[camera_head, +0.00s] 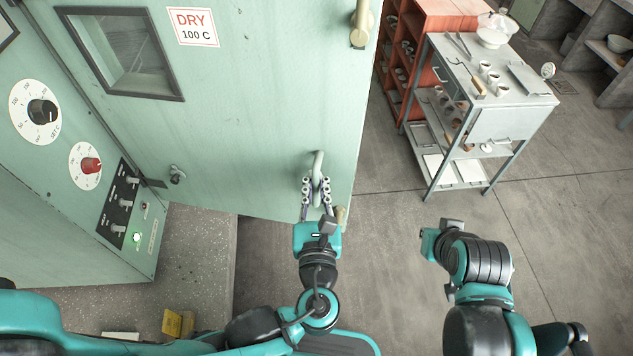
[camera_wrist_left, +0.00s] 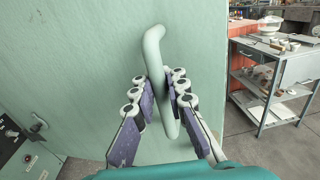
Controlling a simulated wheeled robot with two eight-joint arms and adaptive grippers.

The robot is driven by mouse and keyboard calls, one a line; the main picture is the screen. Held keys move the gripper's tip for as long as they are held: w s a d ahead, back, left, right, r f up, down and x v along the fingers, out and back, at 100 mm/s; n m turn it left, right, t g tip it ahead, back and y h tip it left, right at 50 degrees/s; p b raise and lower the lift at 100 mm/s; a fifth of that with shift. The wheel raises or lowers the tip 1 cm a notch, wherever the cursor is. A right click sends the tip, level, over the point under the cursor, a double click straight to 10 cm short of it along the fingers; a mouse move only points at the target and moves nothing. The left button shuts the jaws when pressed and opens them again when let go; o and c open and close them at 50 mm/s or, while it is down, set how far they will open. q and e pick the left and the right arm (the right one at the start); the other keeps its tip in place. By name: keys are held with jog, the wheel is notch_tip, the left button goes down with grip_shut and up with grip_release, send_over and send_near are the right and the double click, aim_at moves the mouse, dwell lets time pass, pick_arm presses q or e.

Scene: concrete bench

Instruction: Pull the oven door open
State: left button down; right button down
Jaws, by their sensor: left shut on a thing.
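The oven door (camera_head: 262,110) is a pale green panel with a small dark-framed window and a "DRY 100 C" label. Its curved grey-green handle (camera_head: 318,160) is near the lower right of the door. My left gripper (camera_head: 317,190) is shut on the handle, with a finger pad on each side of the bar. The handle (camera_wrist_left: 155,60) rises between the purple-padded fingers (camera_wrist_left: 160,105) in the left wrist view. No oven interior shows, and I cannot tell how far the door stands from its frame. My right gripper (camera_head: 437,243) is at the lower right, away from the door; its fingers are hidden.
A control panel with dials (camera_head: 42,111) is left of the door. A grey metal cart (camera_head: 515,100) with cups and tools stands at the right, beside an orange-red shelf unit (camera_head: 420,20). Concrete floor (camera_head: 560,240) is clear between the door and the cart's front.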

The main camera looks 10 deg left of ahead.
aim_at(316, 133)
pick_arm(q)
jog(key=shift+w, duration=0.1)
jog(key=c, duration=1.5)
grip_release()
jog(key=shift+c, duration=0.2)
jog(key=shift+r, duration=0.15)
jog(key=shift+r, duration=4.85)
